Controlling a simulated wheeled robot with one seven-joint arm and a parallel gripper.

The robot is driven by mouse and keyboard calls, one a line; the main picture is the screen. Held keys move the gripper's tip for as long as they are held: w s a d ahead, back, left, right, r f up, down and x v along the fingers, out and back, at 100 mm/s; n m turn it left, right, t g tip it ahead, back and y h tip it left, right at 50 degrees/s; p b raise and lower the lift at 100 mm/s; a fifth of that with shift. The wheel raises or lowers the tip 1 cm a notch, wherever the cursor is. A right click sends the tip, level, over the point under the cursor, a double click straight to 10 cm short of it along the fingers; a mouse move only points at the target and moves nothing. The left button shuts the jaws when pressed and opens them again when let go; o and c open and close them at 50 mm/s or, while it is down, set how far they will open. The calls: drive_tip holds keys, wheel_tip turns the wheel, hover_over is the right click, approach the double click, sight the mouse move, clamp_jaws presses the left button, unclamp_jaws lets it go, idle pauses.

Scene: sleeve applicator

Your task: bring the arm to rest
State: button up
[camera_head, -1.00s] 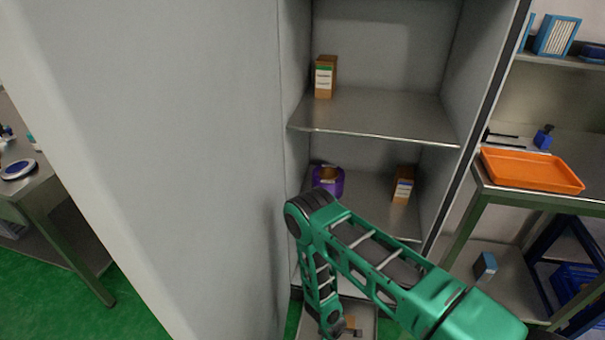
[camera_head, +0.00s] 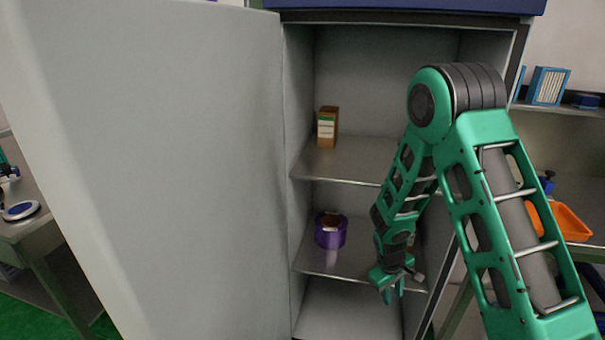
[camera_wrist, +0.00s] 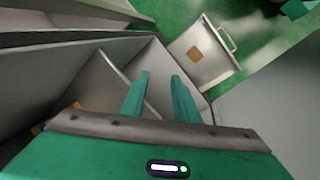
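My arm shows in the head view, folded at a raised elbow, with the forearm hanging down in front of the open cabinet (camera_head: 400,40). My gripper (camera_head: 393,288) points down near the cabinet's lower shelf level. In the wrist view my gripper (camera_wrist: 160,78) has its two green fingers apart, with nothing between them. My arm covers the right part of the shelves.
The open cabinet door (camera_head: 170,150) stands at the left. A small brown box (camera_head: 328,127) is on the upper shelf; a purple ring-shaped thing (camera_head: 330,233) is lower. An orange tray (camera_head: 572,222) lies right. A grey bin (camera_wrist: 215,70) with a brown item is on the floor.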

drive_tip(key=s+d+r+m, duration=0.2)
drive_tip(key=s+d+r, duration=0.2)
drive_tip(key=r, duration=0.3)
drive_tip(key=s+d+r+m+g, duration=0.1)
drive_tip(key=s+d+r+m, duration=0.1)
drive_tip(key=s+d+r, duration=0.35)
drive_tip(key=s+d+r+m, duration=0.2)
drive_tip(key=s+d+r, duration=0.1)
drive_tip(key=r, duration=0.6)
drive_tip(key=s+r+m+y, duration=0.1)
drive_tip(key=s+r+m, duration=0.2)
drive_tip(key=s, duration=0.7)
drive_tip(key=s+r+m+y, duration=0.1)
drive_tip(key=s+r+m, duration=0.1)
drive_tip(key=s+r, duration=0.4)
drive_tip(key=s+d, duration=0.1)
drive_tip(key=s, duration=0.3)
drive_tip(key=shift+r+m+y, duration=0.3)
drive_tip(key=shift+m+y, duration=0.1)
